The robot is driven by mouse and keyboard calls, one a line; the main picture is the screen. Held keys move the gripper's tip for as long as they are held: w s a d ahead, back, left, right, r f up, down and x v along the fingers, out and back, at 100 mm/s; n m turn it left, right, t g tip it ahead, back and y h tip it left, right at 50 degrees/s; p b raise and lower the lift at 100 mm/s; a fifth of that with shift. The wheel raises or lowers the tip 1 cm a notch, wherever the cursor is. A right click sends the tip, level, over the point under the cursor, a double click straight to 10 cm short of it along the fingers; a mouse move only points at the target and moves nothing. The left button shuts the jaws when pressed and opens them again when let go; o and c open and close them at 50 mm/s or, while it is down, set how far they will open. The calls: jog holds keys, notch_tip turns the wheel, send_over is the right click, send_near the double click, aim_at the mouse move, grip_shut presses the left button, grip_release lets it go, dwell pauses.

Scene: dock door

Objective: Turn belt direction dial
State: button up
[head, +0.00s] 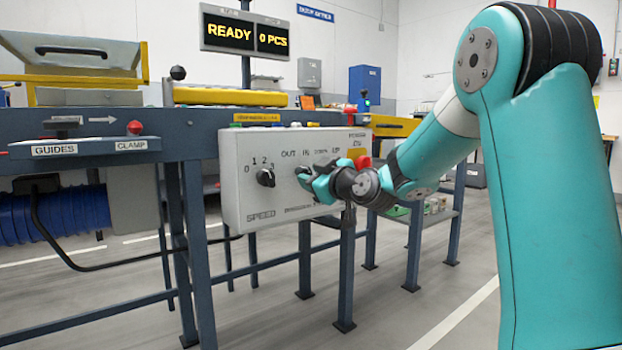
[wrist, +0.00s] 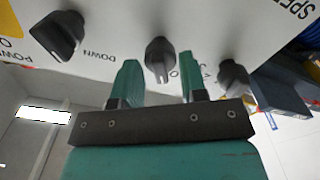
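The grey control box (head: 243,200) carries dials in a row. The belt direction dial, the middle knob (wrist: 160,58) under the OUT and IN labels, is dark grey. In the head view it is mostly hidden by my gripper (head: 318,182). In the wrist view my gripper (wrist: 158,68) is open, with one teal finger on each side of this knob. A gap shows on both sides, so neither finger appears to touch it. How deep the knob sits between the fingertips is hard to tell.
The speed dial (head: 265,178) is on the left of the box; the wrist view shows it at right (wrist: 233,77). Another dial (wrist: 58,35) lies near DOWN. A red part (head: 363,162) is close to my wrist. The display (head: 245,32) reads READY, 0 PCS.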

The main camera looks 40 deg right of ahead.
jog(key=shift+w, duration=0.45)
jog(key=shift+c, duration=0.2)
jog(key=c, duration=0.5)
jog(key=shift+m, duration=0.3)
jog(key=m+p, duration=0.2)
jog(key=m, duration=0.3)
jog(key=shift+r+m, duration=0.1)
jog(key=shift+m, duration=0.2)
jog(key=m+p, duration=0.3)
jog(key=m, duration=0.2)
jog(key=shift+a+m, duration=0.1)
jog(key=shift+m, duration=0.2)
